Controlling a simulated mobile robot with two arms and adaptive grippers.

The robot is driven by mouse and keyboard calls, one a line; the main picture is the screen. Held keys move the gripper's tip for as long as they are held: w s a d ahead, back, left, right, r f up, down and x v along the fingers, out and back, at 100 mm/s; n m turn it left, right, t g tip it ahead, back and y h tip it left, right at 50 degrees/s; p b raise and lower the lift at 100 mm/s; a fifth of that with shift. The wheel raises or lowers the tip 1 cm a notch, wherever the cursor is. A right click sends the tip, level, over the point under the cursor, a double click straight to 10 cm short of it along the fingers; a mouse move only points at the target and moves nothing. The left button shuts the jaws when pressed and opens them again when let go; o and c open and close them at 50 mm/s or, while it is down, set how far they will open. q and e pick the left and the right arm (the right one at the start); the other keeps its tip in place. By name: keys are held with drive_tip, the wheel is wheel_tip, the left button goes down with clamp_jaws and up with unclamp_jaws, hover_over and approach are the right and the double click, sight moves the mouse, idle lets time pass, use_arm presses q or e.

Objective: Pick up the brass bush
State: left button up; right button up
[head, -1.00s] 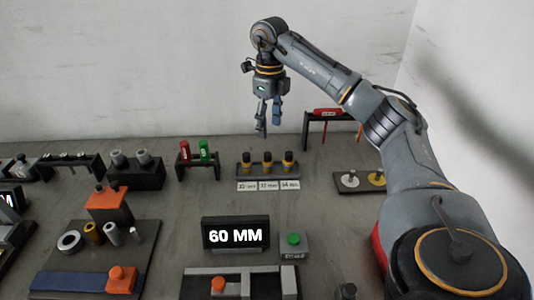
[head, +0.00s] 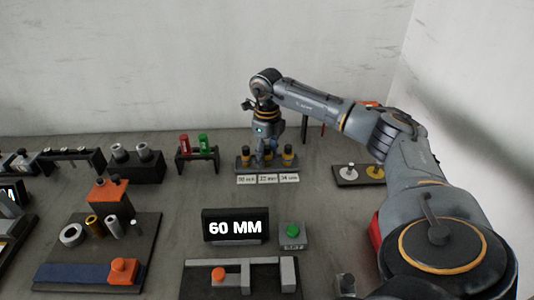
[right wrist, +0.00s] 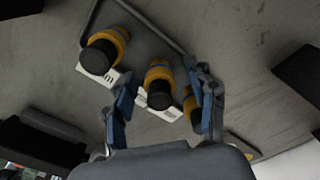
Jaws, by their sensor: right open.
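The brass bush (head: 95,226) looks like a short gold-brown cylinder. It stands on the dark tray (head: 62,255) at the left front in the head view, between a grey ring and a thin silver pin. My right gripper (head: 267,158) is far to the right of it, low over the labelled rack at the back. In the right wrist view my right gripper (right wrist: 158,80) is open, its fingers on either side of the middle black-and-yellow piece (right wrist: 159,84). Whether they touch it I cannot tell. My left gripper is not in view.
The labelled rack (head: 244,170) holds black-and-yellow pieces. A 60 MM display (head: 235,227) and a green button box (head: 293,236) stand in front of it. An orange-topped block (head: 108,190) stands behind the brass bush. The floor between rack and display is clear.

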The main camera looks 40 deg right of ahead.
drive_tip(key=c, duration=1.1)
drive_tip(key=shift+o, duration=0.2)
drive_tip(key=shift+r, duration=0.15)
